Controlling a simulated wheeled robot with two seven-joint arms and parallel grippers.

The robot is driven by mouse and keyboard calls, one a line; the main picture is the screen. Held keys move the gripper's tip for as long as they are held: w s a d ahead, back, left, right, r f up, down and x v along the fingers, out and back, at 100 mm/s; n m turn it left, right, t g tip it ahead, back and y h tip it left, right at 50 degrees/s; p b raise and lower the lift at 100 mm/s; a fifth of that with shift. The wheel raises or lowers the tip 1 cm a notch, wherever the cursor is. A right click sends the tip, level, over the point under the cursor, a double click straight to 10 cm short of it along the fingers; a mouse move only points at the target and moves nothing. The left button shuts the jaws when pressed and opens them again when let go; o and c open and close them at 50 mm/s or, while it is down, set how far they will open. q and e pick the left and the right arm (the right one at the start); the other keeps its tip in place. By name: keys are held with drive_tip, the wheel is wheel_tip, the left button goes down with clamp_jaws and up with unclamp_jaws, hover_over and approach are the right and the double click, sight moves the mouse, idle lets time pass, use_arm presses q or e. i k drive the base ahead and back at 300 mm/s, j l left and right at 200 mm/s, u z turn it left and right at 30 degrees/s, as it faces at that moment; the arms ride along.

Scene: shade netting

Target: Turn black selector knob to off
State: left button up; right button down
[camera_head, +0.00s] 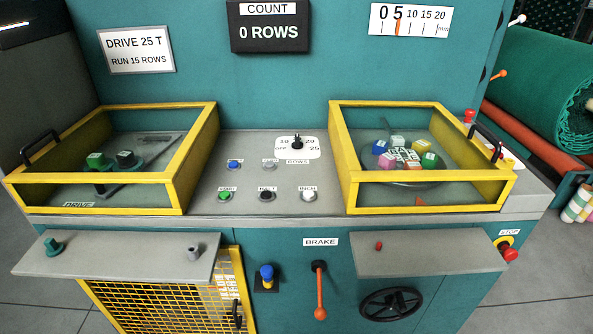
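The black selector knob (297,143) sits on a white dial plate (297,149) at the back middle of the grey console top. The plate reads OFF at left, 10 at upper left, 20 at upper right and 25 at right, with a ROWS label below. The knob is small here; its upper part stands between the 10 and 20 marks, but its exact pointing direction is hard to tell. Neither of my grippers is in view.
Yellow-framed guards (180,165) and (345,165) flank the console panel. Blue, grey, green, black and white buttons lie in front of the dial. An orange brake lever (319,290) and grey shelves (120,258) and (425,252) are on the front. Space above the panel is clear.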

sight(298, 145)
drive_tip(key=i+u, duration=0.2)
drive_tip(key=u, duration=0.25)
drive_tip(key=i+l+u, duration=0.15)
drive_tip(key=u, duration=0.3)
drive_tip(key=i+l+u, duration=0.2)
drive_tip(key=u, duration=0.25)
